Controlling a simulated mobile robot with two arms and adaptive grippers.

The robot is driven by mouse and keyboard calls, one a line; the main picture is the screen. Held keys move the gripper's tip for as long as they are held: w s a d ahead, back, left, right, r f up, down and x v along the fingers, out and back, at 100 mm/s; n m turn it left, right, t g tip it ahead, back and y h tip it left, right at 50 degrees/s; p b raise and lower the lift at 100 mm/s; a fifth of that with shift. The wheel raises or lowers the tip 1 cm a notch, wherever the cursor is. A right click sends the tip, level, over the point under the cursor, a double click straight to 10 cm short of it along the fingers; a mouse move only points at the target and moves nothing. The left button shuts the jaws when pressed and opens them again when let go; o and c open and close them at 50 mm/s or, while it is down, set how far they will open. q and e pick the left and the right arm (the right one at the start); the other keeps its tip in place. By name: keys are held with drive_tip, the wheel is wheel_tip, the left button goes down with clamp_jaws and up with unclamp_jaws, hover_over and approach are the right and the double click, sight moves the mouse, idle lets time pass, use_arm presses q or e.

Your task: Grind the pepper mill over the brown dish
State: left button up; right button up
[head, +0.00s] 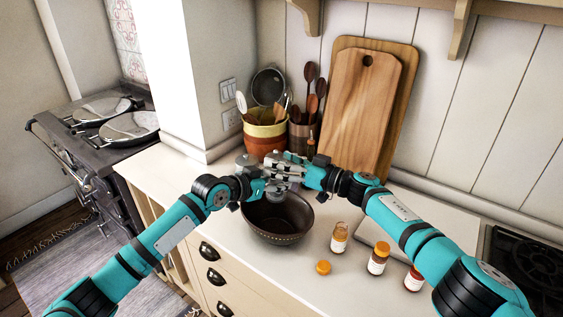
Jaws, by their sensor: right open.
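The brown dish (279,228) is a dark round bowl on the pale counter, below both grippers. A grey piece that looks like the lower part of the pepper mill (277,195) shows above the dish's opening, upright or nearly so. My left gripper (276,184) comes in from the left and appears shut around the mill, over the dish's back part. My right gripper (293,164) is open, close above the left one at the mill's upper part. The fingers overlap and hide most of the mill; whether the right fingers touch it is unclear.
Behind are a utensil crock (265,138) and wooden boards (360,110). A grey pot-like thing (246,161) stands behind the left gripper. A dark hob (530,262) is at right.

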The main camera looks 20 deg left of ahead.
drive_tip(key=shift+a, duration=0.1)
drive_tip(key=c, duration=1.2)
drive_tip(key=shift+w, duration=0.1)
drive_tip(key=shift+m+t, duration=0.4)
drive_tip(key=shift+t, duration=0.1)
drive_tip(key=m+t+h, duration=0.1)
drive_tip(key=m+t, duration=0.1)
drive_tip(key=t, duration=0.1)
drive_tip(key=shift+s+h, duration=0.3)
drive_tip(key=shift+h, duration=0.1)
drive_tip(key=m+t, duration=0.1)
drive_tip(key=m+t+h, duration=0.1)
drive_tip(key=t+h, duration=0.1)
drive_tip(key=shift+s+a+m, duration=0.15)
drive_tip(key=shift+a+m, duration=0.1)
drive_tip(key=shift+m, duration=0.15)
drive_tip(key=shift+m+t+h, duration=0.3)
drive_tip(key=shift+t+h, duration=0.1)
drive_tip(key=shift+t, duration=0.2)
drive_tip(key=shift+d, duration=0.1)
